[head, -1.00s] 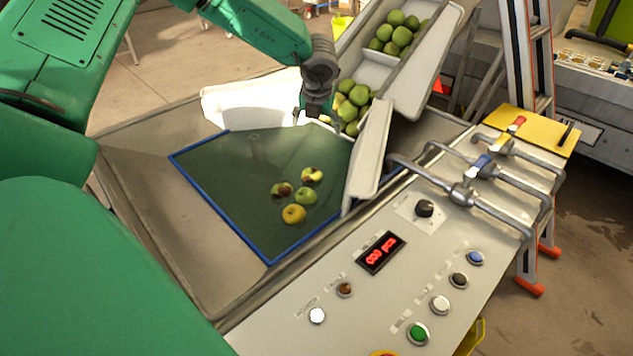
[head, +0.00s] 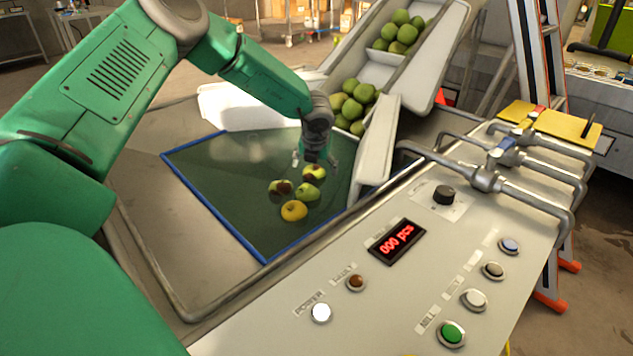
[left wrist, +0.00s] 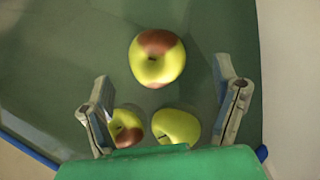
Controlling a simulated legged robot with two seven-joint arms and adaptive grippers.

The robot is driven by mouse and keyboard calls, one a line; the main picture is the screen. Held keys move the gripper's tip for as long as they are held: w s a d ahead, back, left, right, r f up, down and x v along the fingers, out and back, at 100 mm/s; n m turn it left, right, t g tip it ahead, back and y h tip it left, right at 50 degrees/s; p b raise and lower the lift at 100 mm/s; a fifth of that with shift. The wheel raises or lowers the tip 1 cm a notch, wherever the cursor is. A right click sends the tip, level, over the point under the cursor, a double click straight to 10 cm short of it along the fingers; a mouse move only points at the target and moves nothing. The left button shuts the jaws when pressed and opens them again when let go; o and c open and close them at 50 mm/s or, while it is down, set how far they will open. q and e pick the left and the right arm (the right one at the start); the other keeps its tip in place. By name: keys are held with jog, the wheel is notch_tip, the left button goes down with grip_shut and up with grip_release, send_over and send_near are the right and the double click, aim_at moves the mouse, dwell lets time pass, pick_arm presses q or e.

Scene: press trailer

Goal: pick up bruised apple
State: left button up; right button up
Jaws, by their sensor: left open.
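My left gripper (head: 315,163) is open and hangs above the apples on the dark green mat (head: 225,190). Just below it is a yellow-green apple with a dark red-brown patch (head: 314,174). A second apple with a brown patch (head: 279,187) lies to its left. A plain green apple (head: 308,193) and a yellow-orange one (head: 294,211) lie nearer. In the left wrist view, the open gripper (left wrist: 162,72) has a patched apple (left wrist: 157,58) ahead between its fingers. Another patched apple (left wrist: 126,128) and a plain one (left wrist: 178,124) are partly hidden. My right gripper is out of view.
A white chute (head: 375,150) bounds the mat on the right, with green apples (head: 355,98) heaped behind it. A panel with buttons and a red display (head: 397,241) lies in front. Metal pipes (head: 485,180) stand right. The mat's left part is clear.

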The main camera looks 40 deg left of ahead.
aim_at(314, 171)
pick_arm(q)
jog(key=shift+a+f, duration=0.75)
jog(key=f+b, duration=0.1)
jog(key=w+f+b, duration=0.1)
jog(key=f, duration=0.1)
jog(key=shift+d+f, duration=0.1)
jog(key=shift+w+d+f, duration=0.2)
jog(key=shift+f, duration=0.1)
jog(key=shift+s+a, duration=0.1)
jog(key=shift+a, duration=0.05)
jog(key=shift+c, duration=0.5)
jog(key=shift+a+f, duration=0.2)
jog(key=shift+a, duration=0.2)
jog(key=c, duration=1.3)
jog(key=shift+o, duration=0.2)
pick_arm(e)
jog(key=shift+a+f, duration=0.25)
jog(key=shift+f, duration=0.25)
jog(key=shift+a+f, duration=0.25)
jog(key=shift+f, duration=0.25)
